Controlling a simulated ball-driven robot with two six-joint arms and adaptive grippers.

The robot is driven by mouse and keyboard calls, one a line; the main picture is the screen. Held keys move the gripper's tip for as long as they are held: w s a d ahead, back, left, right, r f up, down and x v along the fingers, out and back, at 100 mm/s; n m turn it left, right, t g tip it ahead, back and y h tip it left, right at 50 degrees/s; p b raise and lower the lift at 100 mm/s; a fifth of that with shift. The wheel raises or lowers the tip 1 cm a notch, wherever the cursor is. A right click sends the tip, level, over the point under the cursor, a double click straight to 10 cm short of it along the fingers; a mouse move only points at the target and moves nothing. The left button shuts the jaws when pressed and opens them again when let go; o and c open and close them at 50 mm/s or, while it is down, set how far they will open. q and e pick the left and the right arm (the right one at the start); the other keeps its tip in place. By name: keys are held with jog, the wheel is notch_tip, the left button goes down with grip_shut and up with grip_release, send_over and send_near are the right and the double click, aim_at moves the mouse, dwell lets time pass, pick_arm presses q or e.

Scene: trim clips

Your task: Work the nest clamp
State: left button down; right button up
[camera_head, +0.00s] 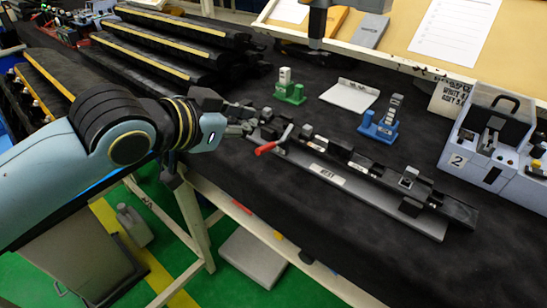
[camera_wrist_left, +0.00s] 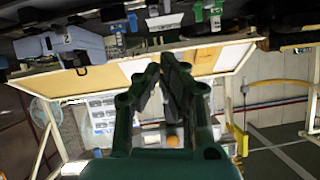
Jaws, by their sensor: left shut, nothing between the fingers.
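The nest (camera_head: 330,178) is a long black rail with several small blocks on a grey base plate, lying along the table's front edge. Its clamp has a red handle (camera_head: 268,148) at the left end, pointing toward the front edge. My left gripper (camera_head: 245,125) is beside that end, a little above it and behind the red handle; whether it touches the clamp I cannot tell. In the left wrist view its dark fingers (camera_wrist_left: 164,62) are together with nothing between them. The clamp cannot be made out there. My right gripper is not in view.
Behind the nest stand a green holder (camera_head: 290,90), a white stand (camera_head: 349,95) and a blue holder (camera_head: 381,122). A grey machine marked 2 (camera_head: 465,160) is at the right. Long black trim parts (camera_head: 160,50) lie at the back left. The black mat right of the nest is clear.

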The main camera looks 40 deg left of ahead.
pick_arm(q)
jog(key=w+a+f, duration=0.1)
jog(key=w+f, duration=0.7)
jog(key=f, duration=0.1)
jog(key=shift+p, duration=0.45)
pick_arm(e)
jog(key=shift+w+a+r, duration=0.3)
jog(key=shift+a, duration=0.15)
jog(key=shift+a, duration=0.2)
pick_arm(q)
jog(key=shift+w, duration=0.1)
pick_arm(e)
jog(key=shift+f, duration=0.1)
